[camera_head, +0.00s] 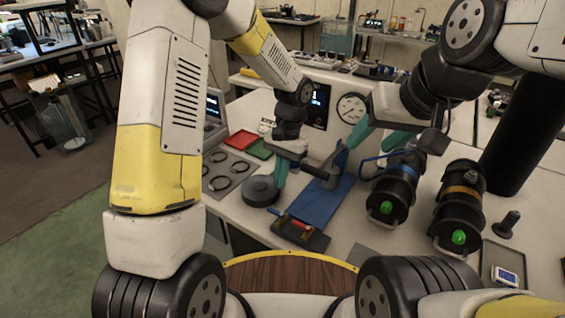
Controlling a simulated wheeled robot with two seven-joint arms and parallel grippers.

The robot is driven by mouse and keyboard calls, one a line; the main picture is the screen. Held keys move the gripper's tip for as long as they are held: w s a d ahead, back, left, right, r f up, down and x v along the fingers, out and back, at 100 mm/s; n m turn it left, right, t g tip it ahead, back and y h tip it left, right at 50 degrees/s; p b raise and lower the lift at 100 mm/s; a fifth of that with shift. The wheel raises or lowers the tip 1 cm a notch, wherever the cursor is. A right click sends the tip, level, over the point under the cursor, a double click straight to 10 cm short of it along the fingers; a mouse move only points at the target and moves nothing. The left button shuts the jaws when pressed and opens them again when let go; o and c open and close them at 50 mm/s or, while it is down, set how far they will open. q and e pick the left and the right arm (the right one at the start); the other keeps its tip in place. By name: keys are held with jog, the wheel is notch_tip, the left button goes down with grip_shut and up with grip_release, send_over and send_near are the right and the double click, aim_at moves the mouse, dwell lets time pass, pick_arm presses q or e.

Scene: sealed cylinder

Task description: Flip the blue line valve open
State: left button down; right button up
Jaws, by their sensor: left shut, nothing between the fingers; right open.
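A red-handled tool on a dark plate (300,232) lies in front of the blue stand. Red (241,139) and green trays, a gauge (351,107) and a small display (505,276) are around.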

aim_at(276, 212)
pick_arm(q)
jog(key=x, duration=0.6)
jog(key=shift+s+a+f, duration=0.1)
jog(key=shift+f, duration=0.3)
